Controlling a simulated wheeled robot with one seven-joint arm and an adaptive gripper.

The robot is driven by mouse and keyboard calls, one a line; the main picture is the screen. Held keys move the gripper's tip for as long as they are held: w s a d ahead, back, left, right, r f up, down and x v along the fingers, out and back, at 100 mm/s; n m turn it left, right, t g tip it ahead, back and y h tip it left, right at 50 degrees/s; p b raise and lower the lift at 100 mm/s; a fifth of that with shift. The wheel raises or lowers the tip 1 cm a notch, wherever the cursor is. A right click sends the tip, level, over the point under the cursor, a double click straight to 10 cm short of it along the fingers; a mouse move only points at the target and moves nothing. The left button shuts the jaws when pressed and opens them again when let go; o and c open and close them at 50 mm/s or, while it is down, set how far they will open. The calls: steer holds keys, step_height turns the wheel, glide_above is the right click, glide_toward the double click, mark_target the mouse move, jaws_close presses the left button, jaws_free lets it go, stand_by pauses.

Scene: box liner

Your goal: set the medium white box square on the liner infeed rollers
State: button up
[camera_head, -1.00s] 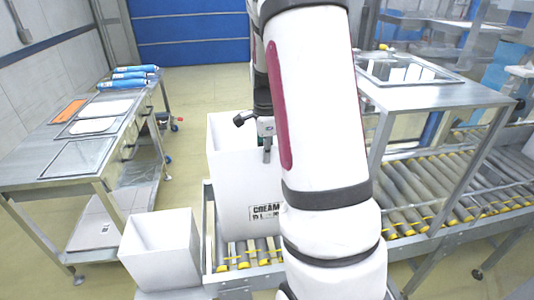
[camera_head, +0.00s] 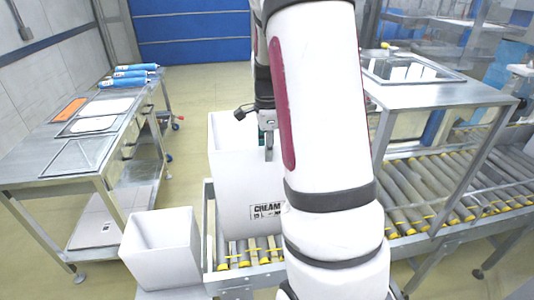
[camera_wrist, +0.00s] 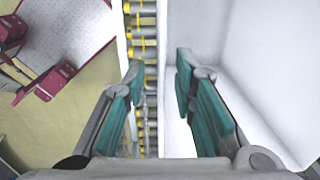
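The tall white box (camera_head: 235,185) with "CREAM" print on its front stands upright on the infeed rollers (camera_head: 240,255), its right side hidden behind my arm. It is the larger of two white boxes; I take it for the medium one. My gripper (camera_head: 268,145) is at the box's upper right. In the wrist view, my gripper (camera_wrist: 158,95) has its teal-padded fingers spread apart. The rollers (camera_wrist: 143,50) show between the fingers, and the white box (camera_wrist: 235,35) fills the right side. Its wall runs near the right finger; contact cannot be told.
A smaller open white box (camera_head: 160,250) stands at front left, beside the rollers. A steel table (camera_head: 45,160) with trays and blue rolls is at left. A steel frame (camera_head: 440,92) stands over the conveyor (camera_head: 420,190) at right. Floor is clear behind the box.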

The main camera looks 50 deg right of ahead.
step_height(320, 180, up, 9)
steer(key=shift+r+b, duration=0.2)
steer(key=shift+b, duration=0.35)
steer(key=s+a+r+n+t, duration=0.1)
steer(key=s+a+r+n, duration=0.25)
steer(key=a+n, duration=0.45)
steer(key=s+a+r+n+t, duration=0.2)
steer(key=a+r+n, duration=0.25)
steer(key=a, duration=0.55)
steer(key=s+a+f+n+t, duration=0.2)
steer(key=s+a+n, duration=0.6)
steer(key=n, duration=0.5)
steer(key=shift+s+a+f, duration=0.25)
steer(key=shift+s+a, duration=0.15)
steer(key=shift+a, duration=0.9)
